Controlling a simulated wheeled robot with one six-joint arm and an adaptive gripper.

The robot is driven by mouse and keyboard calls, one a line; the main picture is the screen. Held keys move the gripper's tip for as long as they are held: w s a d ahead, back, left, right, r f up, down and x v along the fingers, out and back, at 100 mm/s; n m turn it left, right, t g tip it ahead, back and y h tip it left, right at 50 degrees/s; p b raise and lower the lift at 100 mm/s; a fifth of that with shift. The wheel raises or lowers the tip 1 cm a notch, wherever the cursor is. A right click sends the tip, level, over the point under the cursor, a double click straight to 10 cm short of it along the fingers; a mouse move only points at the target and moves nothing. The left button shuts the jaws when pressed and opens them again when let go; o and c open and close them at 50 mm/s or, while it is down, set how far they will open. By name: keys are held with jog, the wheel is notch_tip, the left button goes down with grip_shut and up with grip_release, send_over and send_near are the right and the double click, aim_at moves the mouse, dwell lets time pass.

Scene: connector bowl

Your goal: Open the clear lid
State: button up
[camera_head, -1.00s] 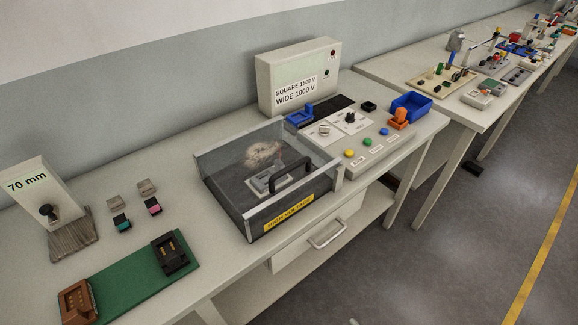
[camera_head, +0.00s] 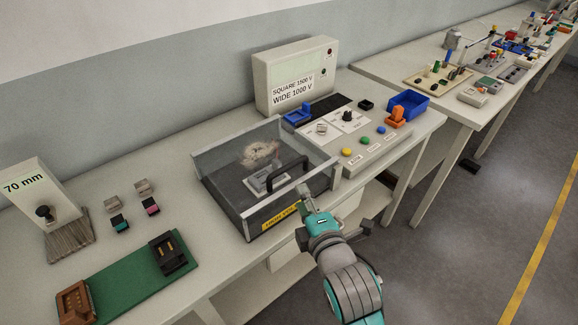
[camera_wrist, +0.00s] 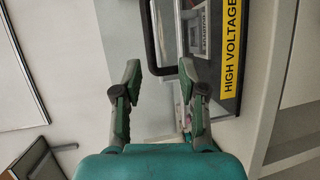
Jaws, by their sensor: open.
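The clear lid (camera_head: 222,158) lies closed over a dark-floored box on the bench. Its black handle (camera_head: 291,170) arches up near the front right. A yellow HIGH VOLTAGE label (camera_head: 279,219) is on the box front, and the label also shows in the wrist view (camera_wrist: 232,50). My gripper (camera_head: 305,193) is in front of the box, near the handle in the head view. In the wrist view my gripper (camera_wrist: 160,70) is open, and part of the black handle (camera_wrist: 150,42) appears between its fingertips. No contact is visible; the depth between them is unclear.
A control panel with buttons (camera_head: 347,153) and an orange connector (camera_head: 398,114) stand right of the box. A blue bin (camera_head: 408,104) is behind them. A green board (camera_head: 135,270) lies to the left. A drawer under the bench is partly hidden by my arm.

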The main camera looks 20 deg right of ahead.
aim_at(289, 165)
jog(key=shift+n, duration=0.3)
jog(key=x, duration=0.4)
jog(key=r+x, duration=0.1)
jog(key=x, duration=0.6)
jog(key=shift+w+d+r, duration=0.1)
jog(key=shift+w+r, duration=0.25)
jog(key=shift+w, duration=0.1)
grip_shut()
